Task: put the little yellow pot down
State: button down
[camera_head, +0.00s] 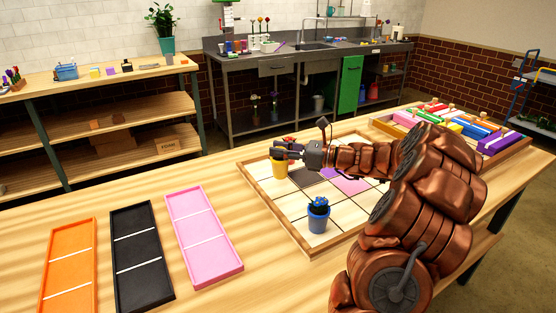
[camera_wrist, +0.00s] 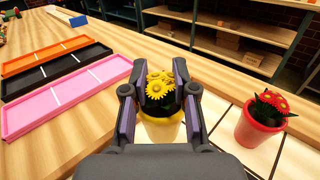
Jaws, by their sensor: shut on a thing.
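The little yellow pot (camera_head: 279,169) is at the back left part of the tiled board (camera_head: 290,210) in the head view. My gripper (camera_head: 283,154) is shut on it from above. In the wrist view the yellow pot (camera_wrist: 163,131) holds yellow flowers, and my gripper's fingers (camera_wrist: 162,92) stand on both sides of it. The pot looks upright. I cannot tell whether its base touches the board. A red pot (camera_wrist: 259,128) with red flowers stands to its right in the wrist view; in the head view it is mostly hidden behind my gripper.
A blue pot (camera_head: 318,216) with dark blue flowers stands on the board's near tiles. Orange (camera_head: 71,262), black (camera_head: 137,248) and pink (camera_head: 203,238) trays lie to the left. A box of coloured pieces (camera_head: 513,152) is at the right. Bare table separates the trays and board.

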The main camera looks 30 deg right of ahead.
aim_at(278, 160)
jog(key=shift+w+a+f, duration=0.15)
jog(key=shift+f, duration=0.75)
jog(key=shift+w+a+f, duration=0.15)
jog(key=shift+f, duration=0.75)
jog(key=shift+f, duration=0.1)
jog(key=c, duration=0.9)
grip_release()
jog(key=v, duration=1.2)
jog(key=shift+b, duration=0.3)
